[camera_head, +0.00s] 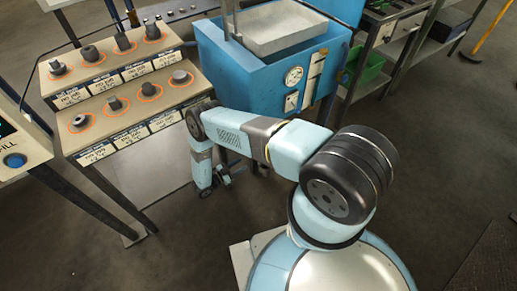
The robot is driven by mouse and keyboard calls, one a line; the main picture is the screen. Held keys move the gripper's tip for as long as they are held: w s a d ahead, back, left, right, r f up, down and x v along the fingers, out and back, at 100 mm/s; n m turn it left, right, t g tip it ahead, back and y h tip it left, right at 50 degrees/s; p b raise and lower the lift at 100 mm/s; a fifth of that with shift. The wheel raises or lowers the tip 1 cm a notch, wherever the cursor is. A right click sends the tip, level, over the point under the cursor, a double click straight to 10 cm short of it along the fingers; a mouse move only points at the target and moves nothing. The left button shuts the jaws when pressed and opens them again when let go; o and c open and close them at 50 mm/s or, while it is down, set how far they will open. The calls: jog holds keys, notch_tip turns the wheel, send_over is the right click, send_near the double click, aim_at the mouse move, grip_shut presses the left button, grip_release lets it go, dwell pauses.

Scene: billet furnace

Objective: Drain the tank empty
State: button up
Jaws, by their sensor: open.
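A blue tank (246,83) stands at the top middle. Its front carries a round white dial gauge (293,75), a pale upright strip (315,68) and a small white plate (291,101). A grey open tray (290,42) sits on top. My arm reaches left in front of the tank and bends down. My gripper (224,178) is low, below the tank's front and right of the bench. It looks open, with nothing seen between the jaws. The arm hides the tank's lower front; no drain valve can be made out.
A stepped bench (112,80) at the left holds several dark fittings in orange rings with labels. A panel with a blue button (15,160) stands at the far left. A green bin (372,66) is under a bench at the right. The floor right of me is mostly clear.

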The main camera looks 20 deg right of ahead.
jog(key=x, duration=1.3)
jog(key=shift+d, duration=0.1)
jog(key=shift+c, duration=0.5)
grip_shut()
